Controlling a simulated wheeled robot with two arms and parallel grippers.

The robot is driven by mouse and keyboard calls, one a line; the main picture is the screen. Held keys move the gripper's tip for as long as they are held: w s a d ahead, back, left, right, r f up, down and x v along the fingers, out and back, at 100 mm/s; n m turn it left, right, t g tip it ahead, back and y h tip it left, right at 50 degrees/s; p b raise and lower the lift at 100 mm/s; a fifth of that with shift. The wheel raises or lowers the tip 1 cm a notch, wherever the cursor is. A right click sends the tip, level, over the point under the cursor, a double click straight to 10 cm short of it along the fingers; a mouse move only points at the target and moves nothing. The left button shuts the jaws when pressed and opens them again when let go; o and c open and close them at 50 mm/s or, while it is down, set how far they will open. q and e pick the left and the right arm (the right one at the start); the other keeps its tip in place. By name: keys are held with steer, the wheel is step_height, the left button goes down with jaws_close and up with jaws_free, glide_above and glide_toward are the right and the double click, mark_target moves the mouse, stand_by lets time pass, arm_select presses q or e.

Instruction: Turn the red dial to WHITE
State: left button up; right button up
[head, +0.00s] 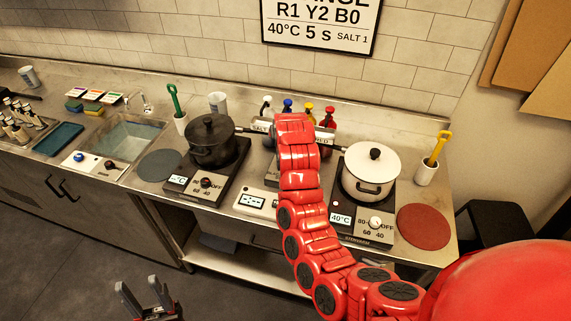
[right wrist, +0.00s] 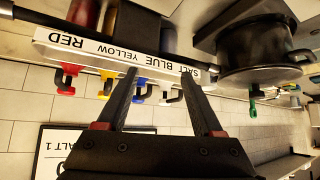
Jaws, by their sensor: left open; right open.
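A knob with a dark red look (head: 206,182) sits on the front of the left hob, with "OFF" beside it; I cannot read WHITE there. A white panel (head: 95,164) by the sink carries a blue knob (head: 79,157) and a dark reddish knob (head: 111,163). I cannot tell for certain which is the red dial. My left gripper (head: 145,296) is open and empty, low over the floor, far from these knobs. My right gripper (right wrist: 158,72) is open and empty near the dispenser rack (right wrist: 110,55), labelled RED, YELLOW, BLUE and SALT. My arm hides its fingers in the head view.
A black pot (head: 211,142) stands on the left hob and a white pot (head: 371,172) on the right hob (head: 350,222). Coloured dispenser tops line the back. A red round mat (head: 424,226) lies at the right. The sink (head: 125,139) is at the left.

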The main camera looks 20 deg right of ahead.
steer(key=s+r+g, duration=0.2)
steer(key=s+g, duration=0.2)
steer(key=s, duration=0.2)
steer(key=x, duration=1.4)
steer(key=shift+s+a+f, duration=0.2)
steer(key=shift+a+f, duration=0.15)
steer(key=shift+f, duration=0.15)
steer(key=shift+x, duration=1.05)
steer(key=shift+y, duration=0.3)
jaws_close()
